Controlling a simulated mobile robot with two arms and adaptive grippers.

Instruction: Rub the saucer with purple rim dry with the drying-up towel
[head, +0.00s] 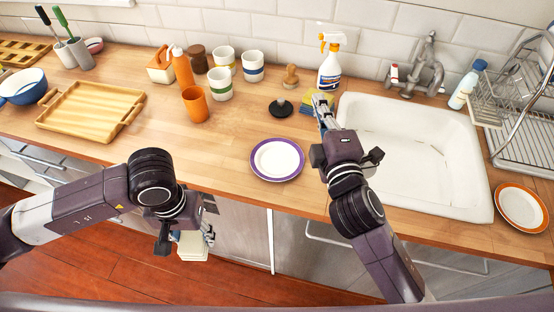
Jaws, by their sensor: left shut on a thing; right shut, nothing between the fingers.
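The saucer with purple rim (277,159) lies flat on the wooden counter, left of the sink, with nothing on it. My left gripper (207,232) is in front of the counter edge, below and left of the saucer. It is shut on a pale, cream cloth, the drying-up towel (193,246), which is partly hidden by the gripper. My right gripper (322,105) is shut and empty, beyond and right of the saucer, over the counter by the sink's left rim. I cannot tell if it touches the sponge beside it.
A blue and yellow sponge (309,108), a black round item (281,109) and a spray bottle (330,70) stand near my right gripper. The white sink (420,190) is to the right. An orange cup (195,104) and several mugs stand behind left. Counter left of the saucer is clear.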

